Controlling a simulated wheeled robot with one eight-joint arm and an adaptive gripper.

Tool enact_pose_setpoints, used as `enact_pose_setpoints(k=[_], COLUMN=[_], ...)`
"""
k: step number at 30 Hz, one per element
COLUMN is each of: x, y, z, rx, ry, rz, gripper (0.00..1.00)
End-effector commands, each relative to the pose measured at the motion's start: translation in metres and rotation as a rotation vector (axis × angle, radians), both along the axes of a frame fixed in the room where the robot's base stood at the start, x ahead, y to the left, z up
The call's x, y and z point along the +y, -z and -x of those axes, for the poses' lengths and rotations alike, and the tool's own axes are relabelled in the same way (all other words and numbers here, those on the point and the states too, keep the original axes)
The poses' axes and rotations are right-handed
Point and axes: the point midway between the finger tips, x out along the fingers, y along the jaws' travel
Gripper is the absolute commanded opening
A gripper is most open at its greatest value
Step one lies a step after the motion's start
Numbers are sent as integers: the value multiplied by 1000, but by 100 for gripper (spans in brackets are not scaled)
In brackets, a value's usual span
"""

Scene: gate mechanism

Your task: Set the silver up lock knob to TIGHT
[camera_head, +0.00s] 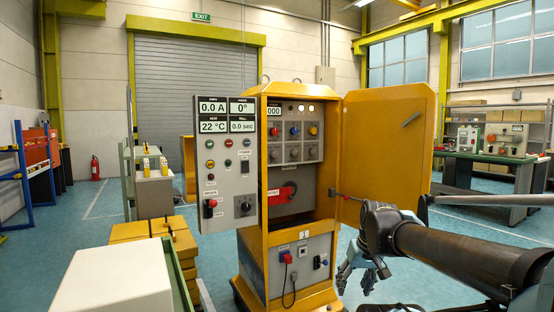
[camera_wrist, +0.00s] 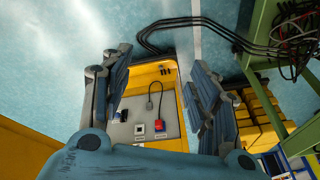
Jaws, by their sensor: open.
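The yellow control cabinet (camera_head: 250,200) stands in the middle of the head view with its door swung open to the right. Inside, the upper grey panel has a row of coloured knobs and below it a row of grey-silver knobs (camera_head: 294,154). Their labels are too small to read, so I cannot tell which one is the up lock knob or its setting. My gripper (camera_head: 358,284) is open and empty, low and to the right of the cabinet, apart from the knobs. The wrist view shows both fingers spread (camera_wrist: 158,85), with the cabinet's lower socket panel (camera_wrist: 140,115) between them.
The open door (camera_head: 390,140) stands right of the knobs, above and behind my gripper. A grey display panel (camera_head: 228,160) is on the left. Black cables (camera_wrist: 190,25) cross the floor in the wrist view.

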Motion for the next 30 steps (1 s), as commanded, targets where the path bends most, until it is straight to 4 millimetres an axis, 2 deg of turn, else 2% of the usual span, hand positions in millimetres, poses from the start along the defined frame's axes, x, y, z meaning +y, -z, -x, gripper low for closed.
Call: enact_pose_setpoints(k=[1, 6, 15, 21, 30], x=[11, 51, 112, 142, 169], y=[-13, -55, -133, -183, -247], z=[-17, -72, -175, -245, -351], rx=[-29, -150, -393, -566, -825], ry=[-35, -154, -305, -357, -365], rz=[-35, -158, -340, -434, -531], gripper=[55, 55, 55, 55, 55])
